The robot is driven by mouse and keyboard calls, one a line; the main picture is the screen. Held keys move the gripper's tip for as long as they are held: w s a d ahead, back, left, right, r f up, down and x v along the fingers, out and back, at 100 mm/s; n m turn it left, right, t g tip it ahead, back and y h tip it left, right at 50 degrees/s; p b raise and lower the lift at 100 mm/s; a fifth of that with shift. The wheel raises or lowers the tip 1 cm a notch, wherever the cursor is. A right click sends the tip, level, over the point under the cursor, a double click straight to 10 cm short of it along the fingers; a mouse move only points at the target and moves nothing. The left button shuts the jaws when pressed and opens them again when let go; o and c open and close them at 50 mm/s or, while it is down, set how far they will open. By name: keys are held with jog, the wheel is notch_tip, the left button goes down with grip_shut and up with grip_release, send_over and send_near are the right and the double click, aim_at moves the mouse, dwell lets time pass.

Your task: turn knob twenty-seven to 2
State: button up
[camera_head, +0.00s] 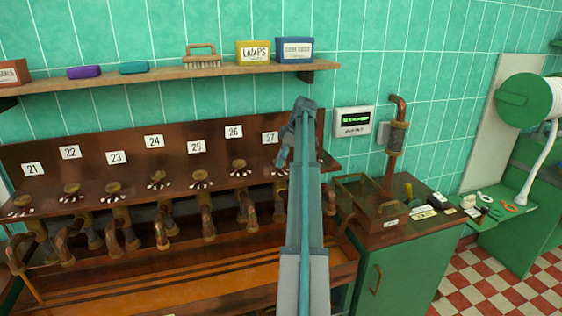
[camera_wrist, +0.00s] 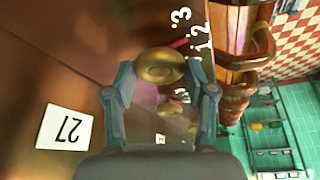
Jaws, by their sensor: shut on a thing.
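Knob twenty-seven is a round brass knob (camera_wrist: 160,67) in the wrist view, with my gripper's (camera_wrist: 168,82) two fingers on either side of it. My gripper is shut on it. A short red mark shows beside the knob, near white figures on the panel that include a 3 and a 2. I cannot tell exactly which figure it points at. The white label 27 (camera_wrist: 65,127) lies at the lower left and also shows in the head view (camera_head: 270,138). There, my arm and gripper (camera_head: 284,156) hide most of the knob.
A row of similar knobs, such as knob twenty-six (camera_head: 238,167), runs left along the brown panel, with copper pipes below. A shelf (camera_head: 215,69) with boxes is above. A display box (camera_head: 353,121), an upright copper pipe (camera_head: 397,138) and a wooden tray (camera_head: 378,226) stand right of my arm.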

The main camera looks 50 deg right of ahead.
dwell(0.3)
jog(key=o, duration=1.2)
jog(key=shift+c, duration=0.2)
jog(key=shift+r, duration=0.1)
jog(key=v, duration=0.7)
jog(key=shift+r, duration=0.2)
jog(key=shift+d, duration=0.1)
